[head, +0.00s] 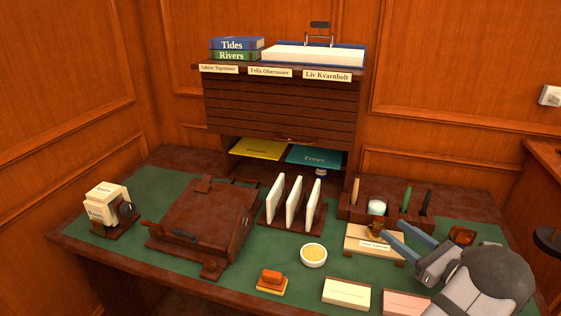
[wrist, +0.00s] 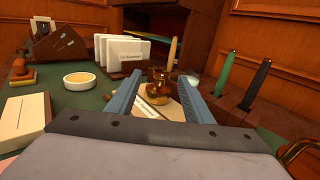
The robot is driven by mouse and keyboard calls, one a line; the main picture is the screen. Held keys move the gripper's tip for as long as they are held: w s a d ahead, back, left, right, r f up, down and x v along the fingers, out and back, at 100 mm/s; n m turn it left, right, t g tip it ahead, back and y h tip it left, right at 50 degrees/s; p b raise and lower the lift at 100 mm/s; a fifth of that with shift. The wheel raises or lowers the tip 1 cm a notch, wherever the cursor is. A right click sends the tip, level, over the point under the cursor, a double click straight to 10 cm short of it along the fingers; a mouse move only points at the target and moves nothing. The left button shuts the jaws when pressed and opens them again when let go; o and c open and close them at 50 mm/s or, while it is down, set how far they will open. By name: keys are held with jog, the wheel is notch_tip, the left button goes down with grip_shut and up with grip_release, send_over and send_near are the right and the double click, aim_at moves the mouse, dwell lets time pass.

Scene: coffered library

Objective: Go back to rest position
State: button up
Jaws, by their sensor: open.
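My gripper (head: 411,247) is at the right of the desk in the head view, its two blue fingers spread apart with nothing held between them. It points toward a cream pad or card stand (head: 372,241) with a small label, and hangs near it; I cannot tell the exact gap. In the wrist view the open fingers (wrist: 160,98) frame a dark brass-coloured knobbed object (wrist: 161,92) that stands beyond them. My arm hides part of the desk's front right corner.
The desk (head: 160,185) holds a dark wooden slope box (head: 200,215), a rack of upright white cards (head: 293,203), a cream bowl (head: 313,255), an orange stamp (head: 271,282) and a pen holder (head: 350,212). A shuttered cabinet (head: 280,108) stands behind. Some green desktop is clear at left.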

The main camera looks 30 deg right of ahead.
jog(key=shift+w+a+r+n+y+p, duration=0.35)
jog(key=shift+w+a+r+y, duration=0.05)
jog(key=shift+a+r, duration=0.25)
jog(key=shift+w+a+r+n+y+p, duration=0.35)
jog(key=shift+w+a+r+y, duration=0.05)
jog(key=shift+a+r, duration=0.2)
jog(key=w+a+r+n+g+y+p, duration=0.1)
jog(key=w+a+n+g+y+p, duration=0.2)
jog(key=a, duration=0.6)
jog(key=a+n+g+y+p, duration=0.15)
jog(key=a+n+g, duration=0.35)
jog(key=a, duration=0.5)
jog(key=w+a+r+n+g+y+p, duration=0.1)
jog(key=w+a+n+g+y+p, duration=0.2)
jog(key=a, duration=0.6)
jog(key=s+a+r+n+g+h+p, duration=0.3)
jog(key=s+a+n+h+p, duration=0.2)
jog(key=n, duration=0.6)
jog(key=s+a+r+n+g+h+p, duration=0.2)
jog(key=s+a+n+g+h+p, duration=0.2)
jog(key=n, duration=0.7)
jog(key=s+a+h+p, duration=0.1)
jog(key=s+a+p, duration=0.1)
jog(key=s+a, duration=0.1)
jog(key=shift+s+r+n, duration=0.4)
jog(key=shift+s, duration=0.5)
